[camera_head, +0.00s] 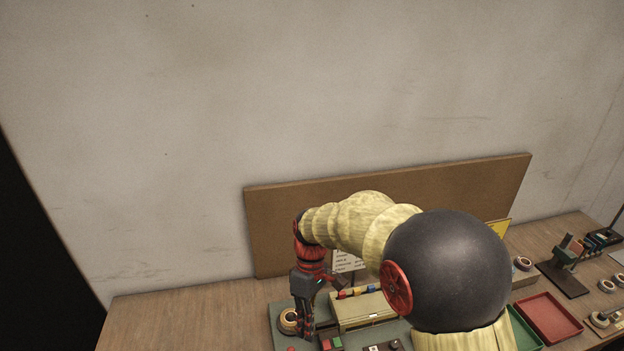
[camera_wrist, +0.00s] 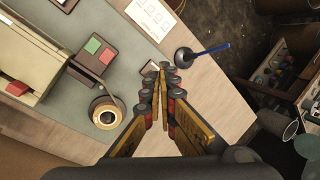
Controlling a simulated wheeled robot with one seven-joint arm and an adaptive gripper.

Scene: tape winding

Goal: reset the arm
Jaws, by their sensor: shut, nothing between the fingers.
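My gripper (camera_head: 305,335) points down over the left part of the green mat (camera_head: 279,313) on the wooden table. In the wrist view the gripper (camera_wrist: 162,68) has its two fingers together, with nothing held between them. A tape roll (camera_head: 288,321) sits on the mat just left of the gripper in the head view. It also shows in the wrist view (camera_wrist: 106,112), left of the fingers. My upper arm hides the middle of the table in the head view.
A cream box (camera_head: 352,311) stands right of the gripper. A red tray (camera_head: 548,318) and a green tray (camera_head: 524,335) lie to the right. A brown board (camera_head: 455,180) leans on the wall. A dark round thing with a blue stick (camera_wrist: 205,50) lies by the table edge. The table's far left is clear.

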